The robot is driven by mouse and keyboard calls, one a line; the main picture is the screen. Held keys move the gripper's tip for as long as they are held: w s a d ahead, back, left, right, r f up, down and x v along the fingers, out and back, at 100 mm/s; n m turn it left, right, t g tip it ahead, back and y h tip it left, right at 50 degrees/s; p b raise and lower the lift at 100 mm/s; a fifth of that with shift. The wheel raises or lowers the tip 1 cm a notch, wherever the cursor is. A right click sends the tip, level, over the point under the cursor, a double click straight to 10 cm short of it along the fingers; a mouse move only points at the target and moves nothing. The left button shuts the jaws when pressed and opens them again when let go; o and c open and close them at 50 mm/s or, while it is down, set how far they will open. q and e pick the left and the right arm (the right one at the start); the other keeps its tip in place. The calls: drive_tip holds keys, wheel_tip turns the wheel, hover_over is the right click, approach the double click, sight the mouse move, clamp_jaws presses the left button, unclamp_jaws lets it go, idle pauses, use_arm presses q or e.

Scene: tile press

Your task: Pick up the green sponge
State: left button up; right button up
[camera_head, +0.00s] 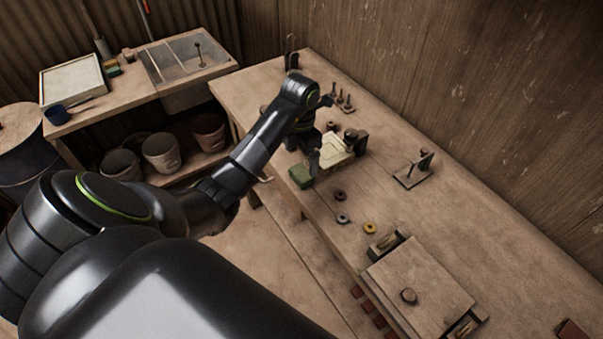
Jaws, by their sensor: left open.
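A green block, which looks like the green sponge (301,176), lies at the near left edge of the long workbench. My left arm reaches in from the left and bends down over the bench. My left gripper (311,158) is just above and beside the sponge, open and pointing down; its fingertips are small and partly hidden by the wrist. I cannot tell whether they touch the sponge. A cream-coloured block (333,151) is right beside the gripper on its right. My right gripper is not in view.
The long workbench (480,205) holds several small rings, a dark stand (410,177) and a wooden press box (418,285).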

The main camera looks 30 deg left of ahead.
sight(301, 173)
use_arm(q)
drive_tip(key=shift+f+b, duration=1)
drive_tip(key=shift+f, duration=0.5)
wheel_tip(301, 173, down, 4)
drive_tip(key=shift+w+d+r+p, duration=0.1)
drive_tip(key=shift+d+p, duration=0.05)
drive_tip(key=shift+p, duration=0.4)
drive_tip(key=shift+f, duration=0.45)
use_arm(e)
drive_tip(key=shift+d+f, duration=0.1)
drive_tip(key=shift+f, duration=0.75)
use_arm(q)
drive_tip(key=c, duration=1.1)
drive_tip(key=shift+o, duration=0.2)
wheel_tip(301, 173, up, 5)
drive_tip(key=shift+w+r+b, duration=0.1)
drive_tip(key=shift+b, duration=0.5)
wheel_tip(301, 173, up, 4)
drive_tip(key=p, duration=0.4)
drive_tip(key=shift+f, duration=0.25)
drive_tip(key=shift+r+p, duration=0.65)
drive_tip(key=shift+r, duration=0.05)
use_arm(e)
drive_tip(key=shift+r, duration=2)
